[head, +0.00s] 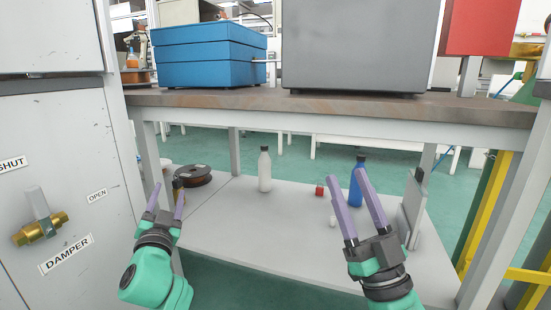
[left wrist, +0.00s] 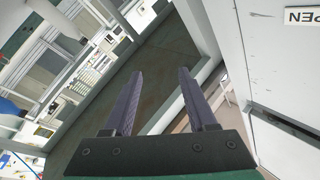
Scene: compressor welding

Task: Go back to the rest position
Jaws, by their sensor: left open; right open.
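My left gripper (head: 168,198) is at the left of the head view, in front of the workbench and beside the grey cabinet. Its purple fingers point up and stand apart with nothing between them. The left wrist view also shows its two fingers (left wrist: 160,95) spread and empty. My right gripper (head: 347,205) is at the right of the head view. Its fingers also point up, apart and empty, in front of the lower shelf and partly over the blue bottle (head: 356,186).
The workbench (head: 330,108) carries a blue box (head: 208,55) and a grey box (head: 358,45). Its lower shelf (head: 235,225) holds a white bottle (head: 265,170), a red item (head: 319,190) and a dark spool (head: 193,175). The cabinet (head: 65,140) with a brass valve (head: 40,230) stands close at left.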

